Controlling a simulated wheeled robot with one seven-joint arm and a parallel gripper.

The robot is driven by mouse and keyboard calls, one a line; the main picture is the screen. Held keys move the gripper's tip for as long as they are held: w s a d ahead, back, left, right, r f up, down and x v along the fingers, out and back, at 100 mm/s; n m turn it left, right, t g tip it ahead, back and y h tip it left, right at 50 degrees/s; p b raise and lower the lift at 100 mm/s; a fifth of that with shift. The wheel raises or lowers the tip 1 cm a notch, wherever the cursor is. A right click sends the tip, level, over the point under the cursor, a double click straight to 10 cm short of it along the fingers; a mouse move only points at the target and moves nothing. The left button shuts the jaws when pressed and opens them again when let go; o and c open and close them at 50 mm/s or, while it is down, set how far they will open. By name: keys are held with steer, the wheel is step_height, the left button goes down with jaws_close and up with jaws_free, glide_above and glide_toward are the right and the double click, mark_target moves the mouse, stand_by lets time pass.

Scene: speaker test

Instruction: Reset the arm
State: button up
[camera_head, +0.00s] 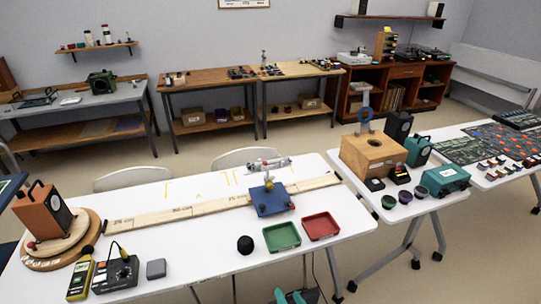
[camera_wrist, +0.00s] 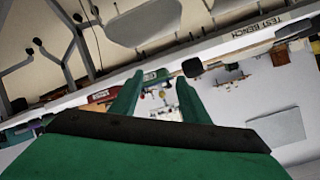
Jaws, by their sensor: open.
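My gripper (camera_wrist: 157,98) shows in the wrist view as two green fingers rising from a dark crossbar, apart from each other with nothing held between them. In the head view, a teal part at the bottom edge (camera_head: 293,297) looks like the top of my gripper, in front of the near white table (camera_head: 205,262). Most of my arm is out of view. The wrist view is tilted and shows the table's edge, with a "TEST BENCH" label (camera_wrist: 257,28), beyond the fingers.
The near table holds a green tray (camera_head: 282,237), a red tray (camera_head: 321,226), a long wooden board (camera_head: 140,212), a blue block (camera_head: 270,200) and an orange speaker (camera_head: 43,213). A wooden box (camera_head: 373,153) stands on the right table. Open floor lies behind.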

steer(key=s+a+f+h, duration=0.1)
steer(key=s+f+h, duration=0.25)
steer(key=s, duration=1.45)
steer(key=s+a+r+n+t, duration=0.1)
steer(key=s+a+r, duration=0.1)
steer(key=s+r, duration=0.3)
steer(key=s+a+r+n+t, duration=0.1)
steer(key=s+a+r+t, duration=0.1)
steer(key=s+r, duration=0.4)
steer(key=s, duration=0.2)
steer(key=shift+s+a, duration=0.4)
